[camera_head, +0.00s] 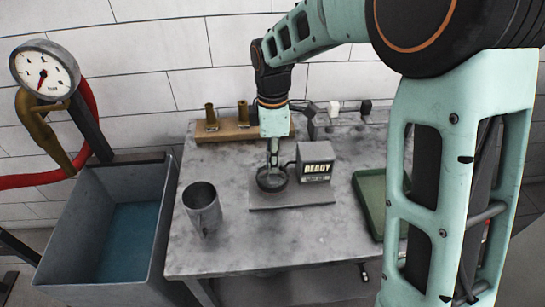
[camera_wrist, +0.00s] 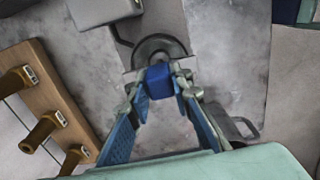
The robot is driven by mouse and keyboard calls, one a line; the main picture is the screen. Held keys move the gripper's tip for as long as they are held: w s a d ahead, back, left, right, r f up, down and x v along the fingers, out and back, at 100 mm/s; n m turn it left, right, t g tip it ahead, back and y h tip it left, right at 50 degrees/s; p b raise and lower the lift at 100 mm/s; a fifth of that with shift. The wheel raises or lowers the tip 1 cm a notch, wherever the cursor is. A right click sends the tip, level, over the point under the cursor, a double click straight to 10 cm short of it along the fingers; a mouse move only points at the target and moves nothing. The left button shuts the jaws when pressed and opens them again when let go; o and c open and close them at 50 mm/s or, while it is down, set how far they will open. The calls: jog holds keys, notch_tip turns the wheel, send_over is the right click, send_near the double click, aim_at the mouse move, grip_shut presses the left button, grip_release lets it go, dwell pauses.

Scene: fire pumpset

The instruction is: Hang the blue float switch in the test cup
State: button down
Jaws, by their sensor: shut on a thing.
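My gripper (camera_wrist: 163,82) is shut on the blue float switch (camera_wrist: 158,77), of which a small blue block shows between the fingertips in the wrist view. In the head view my gripper (camera_head: 272,158) points down at the dark round cup (camera_head: 271,184) beside the READY box (camera_head: 315,162). In the wrist view the blue block overlaps the near edge of this round cup (camera_wrist: 160,42); I cannot tell whether it touches it or hangs above. In the head view the fingers hide the switch. A grey metal mug (camera_head: 203,208) stands apart to the left.
A wooden rack (camera_head: 238,132) with brass fittings stands at the table's back. A green tray (camera_head: 371,200) lies to the right. A grey bin (camera_head: 65,235) and a pressure gauge (camera_head: 44,74) are left of the table. The table's front is clear.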

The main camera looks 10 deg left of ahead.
jog(key=c, duration=1.7)
grip_release()
jog(key=shift+o, duration=0.2)
notch_tip(320, 180, up, 12)
jog(key=shift+r, duration=0.1)
